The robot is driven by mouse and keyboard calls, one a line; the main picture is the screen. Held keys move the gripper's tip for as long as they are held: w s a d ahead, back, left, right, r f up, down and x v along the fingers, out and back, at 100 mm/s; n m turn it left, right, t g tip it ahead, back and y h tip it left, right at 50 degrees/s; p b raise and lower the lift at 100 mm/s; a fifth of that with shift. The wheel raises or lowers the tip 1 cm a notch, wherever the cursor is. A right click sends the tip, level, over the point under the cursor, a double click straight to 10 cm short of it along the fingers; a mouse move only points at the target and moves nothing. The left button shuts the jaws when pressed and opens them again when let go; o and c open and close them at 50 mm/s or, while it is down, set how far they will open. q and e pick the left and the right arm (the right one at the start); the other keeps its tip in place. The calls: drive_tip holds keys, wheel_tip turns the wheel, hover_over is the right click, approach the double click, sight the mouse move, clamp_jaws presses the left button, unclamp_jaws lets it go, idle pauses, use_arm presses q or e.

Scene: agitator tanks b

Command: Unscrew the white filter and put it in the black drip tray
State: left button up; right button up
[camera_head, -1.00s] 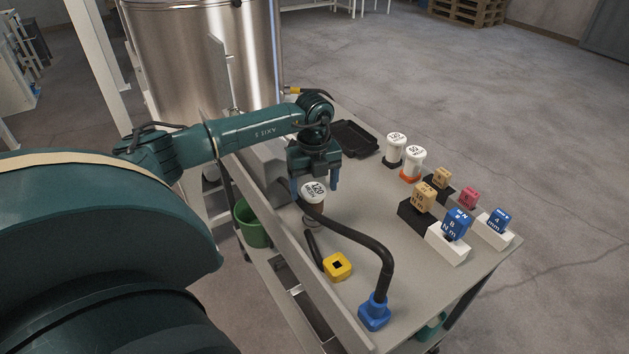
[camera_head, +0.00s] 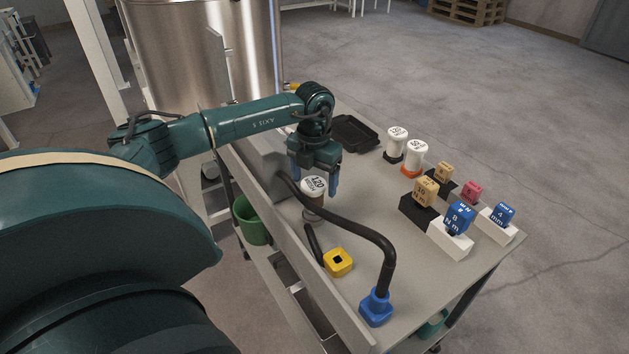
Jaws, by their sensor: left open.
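The white filter (camera_head: 314,185) marked 120 has a brown lower part and stands upright near the left side of the cart top, beside the grey housing. My left gripper (camera_head: 317,184) is open, pointing down, with its blue fingers at the filter's top. The black drip tray (camera_head: 374,143) lies empty on the cart behind and right of the gripper. My right gripper does not show.
Two more white-capped filters (camera_head: 396,138) stand right of the tray. Several labelled blocks (camera_head: 427,190) sit at the right. A black hose runs to a blue fitting (camera_head: 376,307), near a yellow block (camera_head: 338,262). A large steel tank (camera_head: 190,60) stands behind.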

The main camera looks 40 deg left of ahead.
sight(314, 198)
use_arm(q)
drive_tip(key=m+b, duration=0.1)
drive_tip(key=m, duration=0.4)
drive_tip(key=shift+f, duration=0.1)
drive_tip(key=m, duration=0.4)
drive_tip(key=shift+b, duration=0.3)
drive_tip(key=shift+f+b, duration=0.8)
drive_tip(key=shift+f, duration=0.35)
drive_tip(key=shift+c, duration=0.6)
drive_tip(key=c, duration=1.3)
drive_tip(key=shift+c, duration=0.2)
drive_tip(key=shift+f, duration=0.1)
